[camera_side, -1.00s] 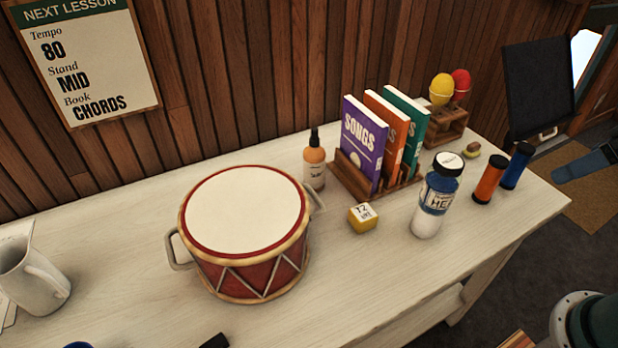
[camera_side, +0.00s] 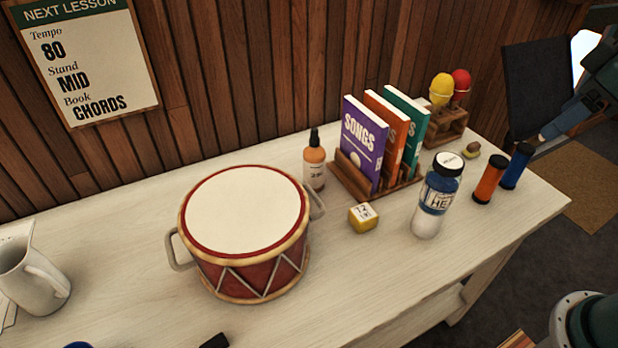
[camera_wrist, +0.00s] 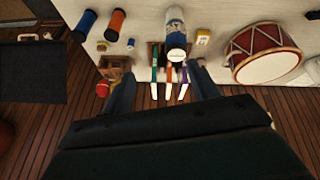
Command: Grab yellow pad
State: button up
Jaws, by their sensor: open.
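No flat yellow pad is plain to see. A small yellow block (camera_side: 363,217) with a white printed top sits on the pale table, between the drum and the white-and-blue bottle. It also shows in the wrist view (camera_wrist: 203,37), beside that bottle. A smaller yellowish piece (camera_side: 471,150) lies near the shaker stand, too small to make out. My gripper (camera_wrist: 163,72) is open and empty, its two dark fingers spread in the wrist view. In the side view my gripper (camera_side: 553,128) is at the right, beyond the table's end, well apart from the block.
The red drum (camera_side: 245,235) stands left of the block. The book rack (camera_side: 350,177) with three books and an orange bottle (camera_side: 314,168) stand behind it. The white-and-blue bottle (camera_side: 436,200) and two tubes (camera_side: 489,180) are to its right. The table front is mostly clear.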

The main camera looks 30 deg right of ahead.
jog(key=w+d+n+g, duration=0.1)
jog(key=w+d+n, duration=0.4)
jog(key=w, duration=0.6)
jog(key=n+g, duration=0.4)
jog(key=n, duration=0.6)
send_over(474, 144)
notch_tip(474, 144, down, 20)
jog(key=shift+r, duration=0.25)
notch_tip(474, 144, down, 9)
jog(key=shift+r, duration=0.2)
